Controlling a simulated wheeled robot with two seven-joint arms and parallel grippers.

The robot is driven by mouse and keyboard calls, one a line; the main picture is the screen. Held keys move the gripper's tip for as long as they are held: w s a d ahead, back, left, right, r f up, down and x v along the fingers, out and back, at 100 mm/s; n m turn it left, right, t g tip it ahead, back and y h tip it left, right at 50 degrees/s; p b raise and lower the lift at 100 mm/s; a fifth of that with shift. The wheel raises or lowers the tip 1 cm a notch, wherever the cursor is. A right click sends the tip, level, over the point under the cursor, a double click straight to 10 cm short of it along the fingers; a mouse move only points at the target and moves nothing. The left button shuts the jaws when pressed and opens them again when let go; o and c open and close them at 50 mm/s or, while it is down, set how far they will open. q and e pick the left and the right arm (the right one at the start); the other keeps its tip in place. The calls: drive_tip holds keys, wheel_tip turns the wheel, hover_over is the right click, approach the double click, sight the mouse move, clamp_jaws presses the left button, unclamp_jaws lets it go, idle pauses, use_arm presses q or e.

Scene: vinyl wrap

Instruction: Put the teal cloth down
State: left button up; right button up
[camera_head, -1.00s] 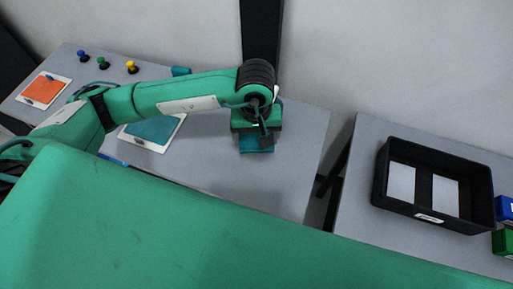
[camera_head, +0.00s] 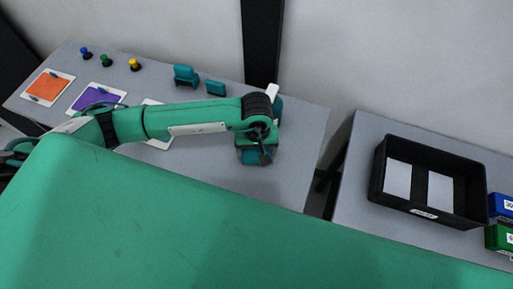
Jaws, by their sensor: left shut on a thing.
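My left gripper (camera_head: 257,153) points down over the right part of the left table, beyond the end of my green arm. It is shut on the teal cloth (camera_head: 254,158), a small teal piece showing just below the jaws. The wrist hides most of the grip, and I cannot tell whether the cloth touches the table. My right gripper is not in view.
The left table (camera_head: 290,180) bears white boards with an orange panel (camera_head: 47,87) and a purple panel (camera_head: 98,98), several coloured knobs and two teal objects (camera_head: 186,75) at the back. A black tray (camera_head: 378,172) stands on the right table (camera_head: 348,215).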

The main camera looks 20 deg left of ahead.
sight(256, 151)
use_arm(q)
drive_tip(key=o, duration=0.9)
drive_tip(key=shift+f, duration=0.1)
drive_tip(key=shift+r, duration=0.35)
wheel_tip(256, 151, up, 12)
drive_tip(key=b, duration=0.4)
drive_tip(key=shift+f, duration=0.2)
